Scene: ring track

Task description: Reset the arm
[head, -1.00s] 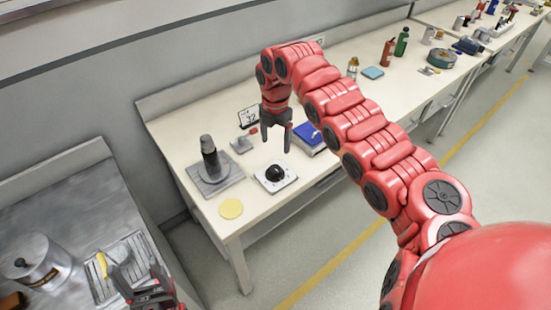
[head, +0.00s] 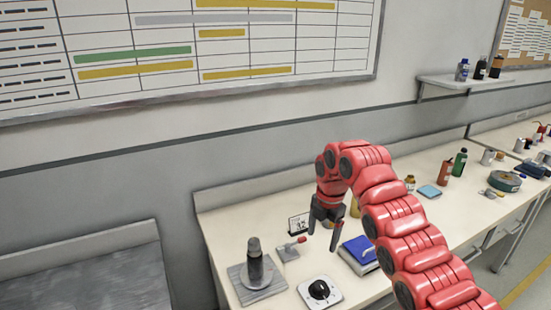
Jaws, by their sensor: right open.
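My right arm, red and segmented, reaches in from the lower right over the white bench (head: 238,209). My right gripper (head: 323,240) hangs down from its end, open and empty, with its two dark fingers apart. It is above the bench, in front of a small sign numbered 32 (head: 298,223) and left of a blue-topped device (head: 358,250). My left gripper does not show in the head view.
On the bench stand a dark cylinder on a grey plate (head: 255,262), a white box with a black knob (head: 319,291) and a small grey and red item (head: 290,250). Bottles (head: 445,173) and a blue pad (head: 429,191) stand farther right. A grey table (head: 95,275) is at left.

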